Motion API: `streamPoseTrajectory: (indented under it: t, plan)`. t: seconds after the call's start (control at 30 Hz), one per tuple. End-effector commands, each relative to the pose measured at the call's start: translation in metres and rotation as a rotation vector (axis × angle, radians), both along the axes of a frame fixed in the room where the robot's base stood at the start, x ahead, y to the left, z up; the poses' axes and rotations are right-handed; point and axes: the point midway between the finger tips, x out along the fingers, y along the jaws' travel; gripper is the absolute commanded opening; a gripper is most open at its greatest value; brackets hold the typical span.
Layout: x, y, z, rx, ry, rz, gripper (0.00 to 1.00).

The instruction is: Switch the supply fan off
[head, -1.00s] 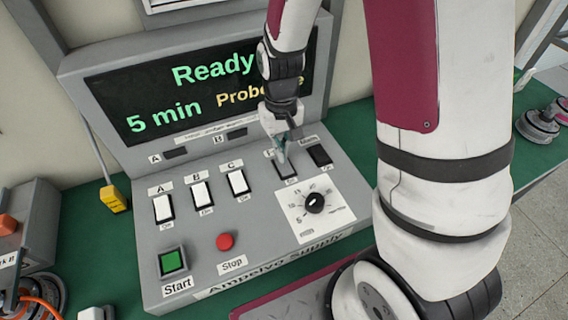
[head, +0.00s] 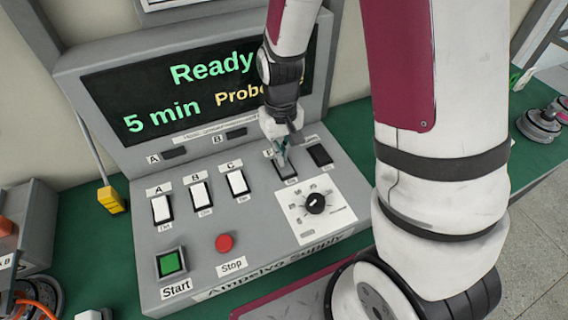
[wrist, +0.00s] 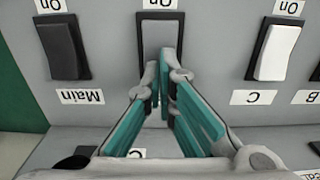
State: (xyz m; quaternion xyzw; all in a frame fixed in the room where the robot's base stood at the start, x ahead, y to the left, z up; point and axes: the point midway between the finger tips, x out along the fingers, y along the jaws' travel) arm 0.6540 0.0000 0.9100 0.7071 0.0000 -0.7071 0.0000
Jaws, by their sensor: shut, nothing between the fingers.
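The supply panel (head: 262,259) has a switch (head: 287,171) between switch C and the Main switch, its label mostly hidden by my gripper; only a first letter like "F" shows. In the wrist view this switch (wrist: 160,34) is grey in a dark frame, with "On" at its far end. My gripper (head: 282,158) is shut and empty, pointing down at this switch. In the wrist view its teal-padded fingertips (wrist: 164,68) overlap the near end of the switch. I cannot tell whether they touch it.
The black Main switch (wrist: 64,48) is to the left in the wrist view and white switch C (wrist: 273,50) to the right. A dial (head: 316,203), red Stop button (head: 225,243) and green Start button (head: 171,262) lie nearer. The screen (head: 150,100) reads "Ready" and "5 min".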

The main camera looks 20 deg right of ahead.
Motion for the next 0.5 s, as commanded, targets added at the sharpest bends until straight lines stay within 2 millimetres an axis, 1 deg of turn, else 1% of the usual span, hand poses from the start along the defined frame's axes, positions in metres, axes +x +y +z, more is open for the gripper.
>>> streamPoseTrajectory:
  t: [0.17, 0.27, 0.5]
  plan:
    - [0.0, 0.0, -0.003, 0.0, 0.001, 0.0, 0.0]
    - [-0.001, 0.0, -0.001, 0.0, 0.001, 0.0, 0.0]
    - [-0.001, 0.0, 0.017, 0.0, -0.001, 0.0, 0.0]
